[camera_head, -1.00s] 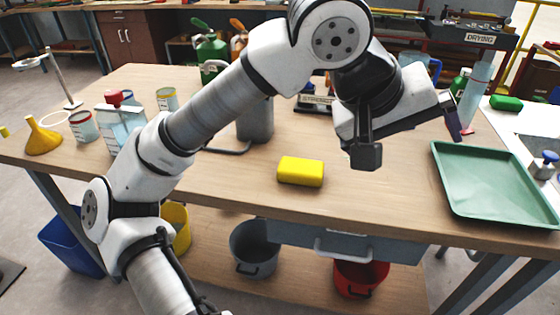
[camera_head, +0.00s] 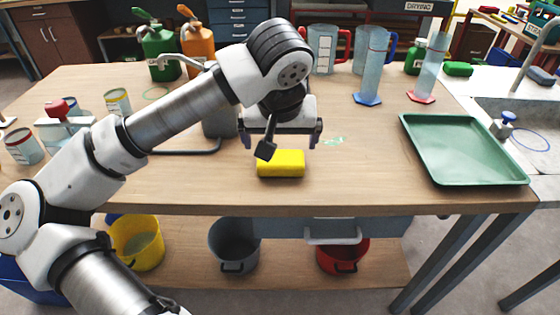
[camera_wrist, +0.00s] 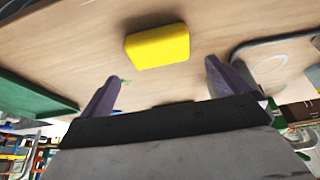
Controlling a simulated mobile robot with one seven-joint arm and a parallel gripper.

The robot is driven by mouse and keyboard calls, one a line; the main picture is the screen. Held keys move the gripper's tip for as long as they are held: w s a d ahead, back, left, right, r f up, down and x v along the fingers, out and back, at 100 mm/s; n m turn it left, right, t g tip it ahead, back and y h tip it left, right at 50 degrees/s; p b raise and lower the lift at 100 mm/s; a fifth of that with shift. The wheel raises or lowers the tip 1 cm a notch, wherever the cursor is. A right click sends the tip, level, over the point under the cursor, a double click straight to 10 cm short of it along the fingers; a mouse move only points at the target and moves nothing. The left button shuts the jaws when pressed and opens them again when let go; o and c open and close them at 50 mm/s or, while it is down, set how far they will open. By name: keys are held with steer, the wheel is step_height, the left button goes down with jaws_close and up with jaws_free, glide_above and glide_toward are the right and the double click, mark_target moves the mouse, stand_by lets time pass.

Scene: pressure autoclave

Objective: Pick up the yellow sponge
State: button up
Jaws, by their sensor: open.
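The yellow sponge (camera_head: 281,164) lies flat on the wooden tabletop, close to the front edge, in the head view. It also shows in the wrist view (camera_wrist: 158,46), ahead of the fingers and apart from them. My gripper (camera_head: 281,140) is above the sponge and a little behind it in the head view, with its two fingers spread wide. In the wrist view the open fingers (camera_wrist: 160,80) have nothing between them. No contact with the sponge shows.
A green tray (camera_head: 465,150) lies to the right on the table (camera_head: 340,185). Blue and red-based cylinders (camera_head: 371,65) stand behind. A grey pot (camera_head: 220,120) stands left of my gripper, with a bent metal rod by it. Cans (camera_head: 117,102) are at left. The wood around the sponge is clear.

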mark_target(281, 157)
steer(key=shift+p+x, duration=0.6)
steer(key=shift+x, duration=2.75)
steer(key=shift+d, duration=0.1)
steer(key=c, duration=0.7)
